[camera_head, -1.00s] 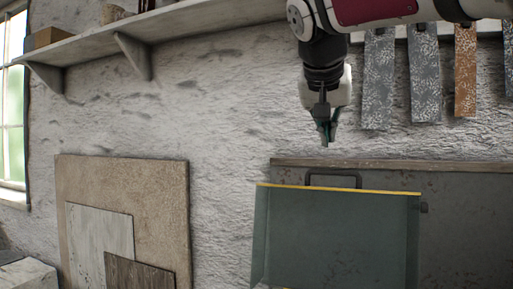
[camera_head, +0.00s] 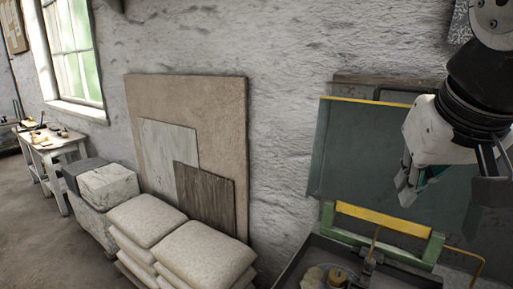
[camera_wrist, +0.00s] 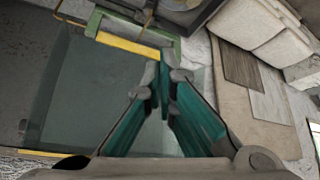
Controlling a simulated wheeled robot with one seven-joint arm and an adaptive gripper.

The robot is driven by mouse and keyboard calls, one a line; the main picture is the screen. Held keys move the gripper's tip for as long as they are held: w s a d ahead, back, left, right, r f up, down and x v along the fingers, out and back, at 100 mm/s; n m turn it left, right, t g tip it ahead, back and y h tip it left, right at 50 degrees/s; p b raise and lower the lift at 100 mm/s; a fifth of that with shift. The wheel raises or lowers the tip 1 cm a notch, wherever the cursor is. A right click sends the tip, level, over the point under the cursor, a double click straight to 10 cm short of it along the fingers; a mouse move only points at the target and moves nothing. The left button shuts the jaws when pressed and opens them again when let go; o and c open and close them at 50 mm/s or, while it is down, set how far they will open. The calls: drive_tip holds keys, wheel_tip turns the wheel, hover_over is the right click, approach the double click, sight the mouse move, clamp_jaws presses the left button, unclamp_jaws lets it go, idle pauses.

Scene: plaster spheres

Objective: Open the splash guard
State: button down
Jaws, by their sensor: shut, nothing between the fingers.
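The splash guard (camera_head: 350,155) is a dark grey-green panel with a yellow top edge. It stands raised behind the basin at the right of the head view, and fills the left of the wrist view (camera_wrist: 90,100). A dark handle (camera_head: 402,90) shows at its top edge, partly behind my arm. My gripper (camera_head: 405,195) is shut and empty, pointing down in front of the panel and covering part of it. In the wrist view its teal fingers (camera_wrist: 163,75) meet at the tips. I cannot tell whether they touch the panel.
A green frame with a yellow bar (camera_head: 383,219) stands below the panel, over a dark basin (camera_head: 300,262) with a small yellow-topped part. Stacked pale sacks (camera_head: 205,255), leaning boards (camera_head: 205,195) and stone blocks (camera_head: 108,184) stand left. Floor at far left is clear.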

drive_tip(key=c, duration=2)
unclamp_jaws()
drive_tip(key=shift+n+g+y, duration=0.3)
drive_tip(key=shift+n+y, duration=0.3)
drive_tip(key=shift+y, duration=0.1)
drive_tip(key=s+f, duration=0.2)
drive_tip(key=f, duration=0.1)
drive_tip(key=s+a+f, duration=0.1)
drive_tip(key=s+f, duration=0.1)
drive_tip(key=f, duration=0.1)
drive_tip(key=s+a+f, duration=0.1)
drive_tip(key=s+f, duration=0.1)
drive_tip(key=f, duration=0.1)
drive_tip(key=shift+s+f, duration=0.2)
drive_tip(key=shift+f, duration=0.1)
drive_tip(key=shift+o, duration=0.4)
drive_tip(key=m+t+y, duration=0.6)
drive_tip(key=m+y, duration=0.3)
drive_tip(key=m, duration=0.9)
approach(421, 88)
drive_tip(key=x, duration=1.1)
drive_tip(key=shift+w+a+p, duration=0.15)
drive_tip(key=shift+p, duration=0.25)
clamp_jaws()
